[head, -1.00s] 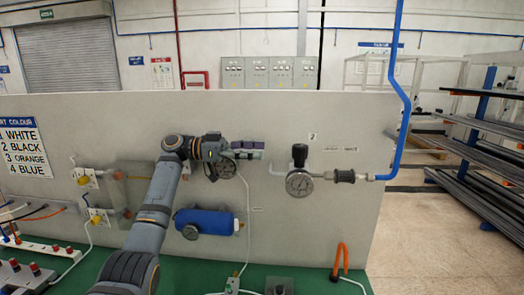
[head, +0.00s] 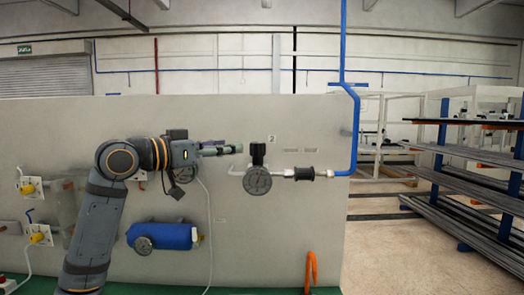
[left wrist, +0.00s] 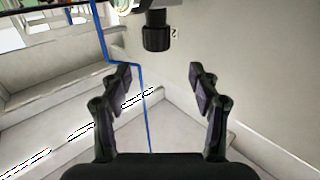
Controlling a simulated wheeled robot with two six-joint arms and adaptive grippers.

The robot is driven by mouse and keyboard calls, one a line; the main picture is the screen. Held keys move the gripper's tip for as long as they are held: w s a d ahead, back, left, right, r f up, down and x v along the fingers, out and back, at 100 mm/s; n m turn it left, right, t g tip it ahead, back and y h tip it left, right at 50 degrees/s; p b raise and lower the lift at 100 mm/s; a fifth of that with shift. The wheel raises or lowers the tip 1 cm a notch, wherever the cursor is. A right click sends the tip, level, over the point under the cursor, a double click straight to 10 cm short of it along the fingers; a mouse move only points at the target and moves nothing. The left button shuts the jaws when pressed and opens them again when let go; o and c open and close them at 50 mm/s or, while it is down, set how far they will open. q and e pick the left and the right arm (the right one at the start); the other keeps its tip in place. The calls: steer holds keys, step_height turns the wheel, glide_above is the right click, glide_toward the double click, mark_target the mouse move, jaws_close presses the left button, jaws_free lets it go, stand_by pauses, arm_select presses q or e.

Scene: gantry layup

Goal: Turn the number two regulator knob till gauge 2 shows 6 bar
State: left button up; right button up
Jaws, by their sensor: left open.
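The number two regulator has a black knob (head: 258,153) on top of a round gauge (head: 257,181), beside a small label reading 2 (head: 275,139) on the grey panel. The gauge's reading is too small to make out. My left gripper (head: 236,149) points right, just left of the knob and apart from it. In the left wrist view the knob (left wrist: 156,34) is upper centre, beyond the spread fingers of the empty, open left gripper (left wrist: 160,80). My right gripper is not in view.
A black fitting (head: 304,173) and a blue pipe (head: 354,120) run right of the gauge. A blue cylinder (head: 165,236) with its own gauge is mounted below my left arm. An orange hook-shaped thing (head: 311,270) stands lower right. Racks of dark bars (head: 470,190) are far right.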

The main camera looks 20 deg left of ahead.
mark_target(256, 143)
arm_select(q)
steer(key=p+x, duration=0.3)
steer(key=x, duration=0.6)
steer(key=shift+w+d+r, duration=0.1)
steer(key=shift+d+r, duration=0.05)
steer(key=shift+d, duration=0.2)
steer(key=shift+w+d+p, duration=0.2)
steer(key=shift+w+p, duration=0.1)
steer(key=c, duration=1.2)
steer(key=shift+a+m+g+h+p, duration=0.1)
steer(key=shift+m+g+h+p, duration=0.25)
steer(key=shift+m+h, duration=0.2)
steer(key=shift+m+g+h, duration=0.25)
steer(key=shift+g+h, duration=0.1)
steer(key=shift+h, duration=0.1)
steer(key=o, duration=1.2)
